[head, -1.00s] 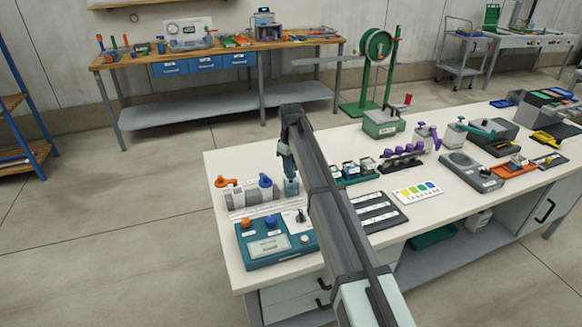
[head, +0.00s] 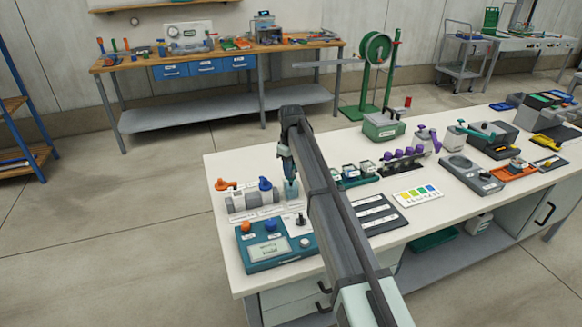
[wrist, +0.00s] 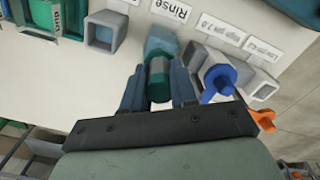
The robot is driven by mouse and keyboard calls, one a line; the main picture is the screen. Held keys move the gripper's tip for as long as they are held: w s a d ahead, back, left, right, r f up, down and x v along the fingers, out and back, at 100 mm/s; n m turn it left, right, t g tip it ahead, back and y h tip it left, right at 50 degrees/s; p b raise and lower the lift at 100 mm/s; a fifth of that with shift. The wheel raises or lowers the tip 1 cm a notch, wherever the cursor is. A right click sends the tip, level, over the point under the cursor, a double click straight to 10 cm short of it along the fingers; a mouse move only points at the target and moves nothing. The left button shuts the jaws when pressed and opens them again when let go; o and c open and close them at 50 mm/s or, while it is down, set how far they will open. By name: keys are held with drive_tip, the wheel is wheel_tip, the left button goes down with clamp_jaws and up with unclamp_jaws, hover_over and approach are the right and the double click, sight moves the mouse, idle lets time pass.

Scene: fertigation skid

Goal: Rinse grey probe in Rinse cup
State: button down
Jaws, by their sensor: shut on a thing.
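My gripper (wrist: 158,82) is shut on the grey probe (wrist: 159,68), which shows a dark green body with a grey band between the fingers. The translucent blue Rinse cup (wrist: 163,40) is just beyond the probe in the wrist view, beside the label reading "Rinse" (wrist: 171,10). The probe overlaps the cup in the picture; its tip is hidden, so I cannot tell how deep it reaches. In the head view my gripper (head: 287,164) points down at the Rinse cup (head: 291,188) near the bench's left end.
An empty grey square holder (wrist: 104,32) is on the other side. A teal meter (head: 275,245) lies in front. Green-framed jars (head: 352,173) stand to the right.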

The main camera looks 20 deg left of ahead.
drive_tip(key=shift+f, duration=0.35)
drive_tip(key=shift+r, duration=0.15)
drive_tip(key=shift+r, duration=0.7)
drive_tip(key=shift+f, duration=0.2)
drive_tip(key=shift+f, duration=0.65)
drive_tip(key=shift+r, duration=0.15)
drive_tip(key=shift+r, duration=4.15)
